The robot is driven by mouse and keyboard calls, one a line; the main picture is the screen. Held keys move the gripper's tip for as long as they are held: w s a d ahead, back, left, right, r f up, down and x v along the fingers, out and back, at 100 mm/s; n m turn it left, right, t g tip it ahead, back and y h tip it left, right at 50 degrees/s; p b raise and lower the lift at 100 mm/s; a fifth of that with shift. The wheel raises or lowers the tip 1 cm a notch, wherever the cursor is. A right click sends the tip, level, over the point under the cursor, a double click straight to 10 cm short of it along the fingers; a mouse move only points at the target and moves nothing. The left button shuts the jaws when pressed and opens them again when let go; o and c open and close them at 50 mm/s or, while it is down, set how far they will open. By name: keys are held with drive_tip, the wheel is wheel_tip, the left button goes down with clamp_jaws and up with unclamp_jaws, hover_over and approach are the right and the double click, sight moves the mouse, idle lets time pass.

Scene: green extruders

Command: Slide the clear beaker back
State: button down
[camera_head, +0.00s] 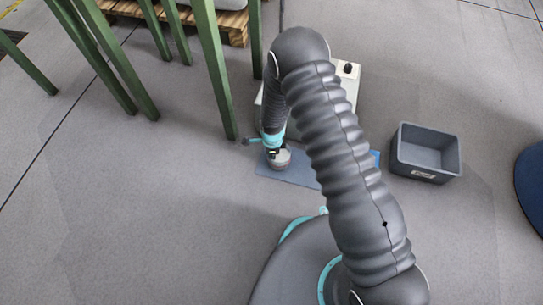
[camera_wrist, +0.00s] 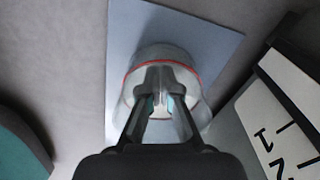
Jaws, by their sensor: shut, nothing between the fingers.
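The clear beaker (camera_wrist: 188,82) has a red band near its top edge in the wrist view and stands on a blue-grey mat (camera_wrist: 205,35). My gripper (camera_wrist: 160,103) is shut, with its fingertips together and overlapping the near part of the beaker in the wrist view. I cannot tell whether they touch it. In the head view my gripper (camera_head: 274,146) is at the beaker (camera_head: 279,160), on the left part of the mat (camera_head: 300,176). The fingers hide part of the beaker.
A white device (camera_head: 347,84) with a black knob stands behind my arm. A panel with black markings (camera_wrist: 283,110) is close on the right in the wrist view. A grey bin (camera_head: 425,152) stands to the right. Green legs (camera_head: 212,70) stand at the back left.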

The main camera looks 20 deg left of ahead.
sight(284, 155)
drive_tip(key=d, duration=0.1)
drive_tip(key=w+d, duration=0.1)
drive_tip(key=d, duration=0.2)
drive_tip(key=shift+w+r, duration=0.2)
drive_tip(key=shift+w, duration=0.2)
wheel_tip(284, 155, up, 10)
drive_tip(key=p, duration=0.1)
drive_tip(key=shift+f, duration=0.2)
drive_tip(key=shift+s+a, duration=0.1)
